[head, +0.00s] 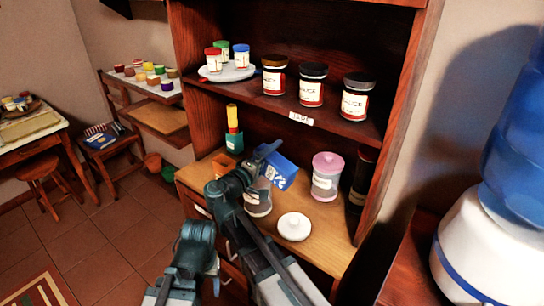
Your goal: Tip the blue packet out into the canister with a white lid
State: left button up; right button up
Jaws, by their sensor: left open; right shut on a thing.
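The blue packet (283,174) is held tilted above the lower shelf by my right gripper (268,153), which is shut on it. Just below the packet is a clear canister (259,204) with a pale label, partly hidden by my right arm and the packet. Its mouth is hidden, and I cannot see whether anything is pouring. A white round lid (294,227) with a knob lies on the wooden surface to the right of this canister, apart from it. My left gripper (214,268) is open, low at the left, away from the packet and mostly hidden by its arm.
A canister with a pink lid (327,176) stands right of the packet, with a dark bottle (361,182) beside it. A green and yellow bottle (233,130) stands behind, left. Dark-lidded jars (312,86) line the upper shelf. The cupboard's right side panel (393,125) bounds the space.

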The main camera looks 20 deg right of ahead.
dwell(0.3)
jog(key=shift+w+f+n+b, duration=0.1)
jog(key=shift+f+n+b, duration=0.55)
jog(key=shift+n, duration=0.15)
jog(key=shift+w+a+n, duration=0.15)
jog(key=shift+n, duration=0.75)
jog(key=shift+w+a+r+n, duration=0.15)
jog(key=shift+n, duration=0.75)
